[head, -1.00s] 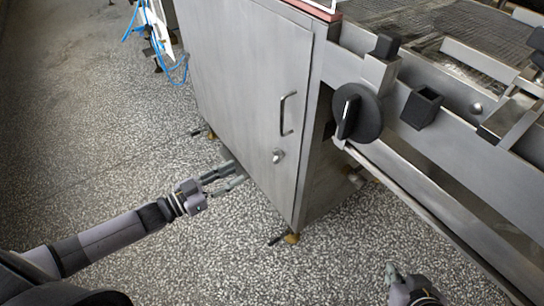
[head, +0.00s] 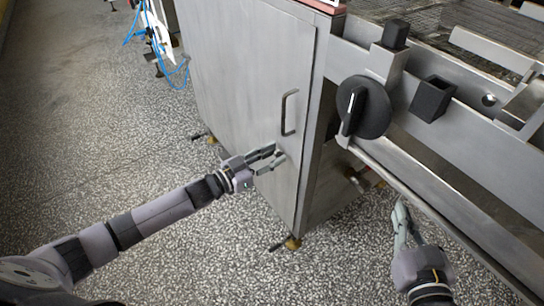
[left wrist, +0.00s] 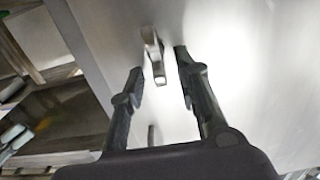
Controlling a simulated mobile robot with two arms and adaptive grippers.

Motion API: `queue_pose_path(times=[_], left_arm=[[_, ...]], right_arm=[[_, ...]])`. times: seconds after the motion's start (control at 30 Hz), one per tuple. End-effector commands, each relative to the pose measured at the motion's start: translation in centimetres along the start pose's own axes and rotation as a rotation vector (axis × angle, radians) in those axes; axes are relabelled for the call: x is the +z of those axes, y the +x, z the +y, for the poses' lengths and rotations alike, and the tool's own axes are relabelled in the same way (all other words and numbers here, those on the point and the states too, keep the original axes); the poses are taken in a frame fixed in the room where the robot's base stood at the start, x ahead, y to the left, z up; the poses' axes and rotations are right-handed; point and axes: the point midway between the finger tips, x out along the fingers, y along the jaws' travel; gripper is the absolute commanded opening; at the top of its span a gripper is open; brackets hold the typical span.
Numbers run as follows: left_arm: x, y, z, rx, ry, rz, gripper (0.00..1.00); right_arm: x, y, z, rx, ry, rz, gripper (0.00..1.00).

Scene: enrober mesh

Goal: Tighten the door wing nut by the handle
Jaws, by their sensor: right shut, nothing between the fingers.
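The cabinet door (head: 240,90) is shut, with a metal bar handle (head: 285,113) near its right edge. The wing nut sits below the handle and is mostly hidden by my left fingers in the head view. In the left wrist view a small metal piece, apparently the wing nut (left wrist: 155,56), stands between the fingertips with a gap on each side. My left gripper (head: 280,157) is open at the door, and its two spread fingers also show in the left wrist view (left wrist: 158,72). My right gripper (head: 400,208) is shut and empty, low beside the machine frame, away from the door.
A black round knob (head: 363,107) sticks out right of the door, above a long metal rail (head: 420,183). Blue hose (head: 150,35) lies back left. The speckled floor at left is open.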

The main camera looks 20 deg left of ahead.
Motion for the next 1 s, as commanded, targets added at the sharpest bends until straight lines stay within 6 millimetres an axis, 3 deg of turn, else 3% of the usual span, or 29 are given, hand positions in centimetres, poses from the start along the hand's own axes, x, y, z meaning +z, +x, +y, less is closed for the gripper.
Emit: queue_pose_path(times=[0.17, 0.6, 1.0], left_arm=[[0.0, -0.02, 0.0, 0.0, 0.0, 0.0, 0.29], [0.0, -0.04, 0.02, 0.001, 0.0, 0.0, 0.0], [-0.01, -0.03, 0.12, 0.002, 0.006, 0.001, 0.0]], right_arm=[[0.0, 0.0, 0.0, 0.0, 0.0, -0.001, 0.0], [0.06, -0.01, 0.03, 0.001, 0.0, -0.003, 0.0], [0.07, -0.02, 0.03, 0.001, 0.0, -0.006, 0.0]])
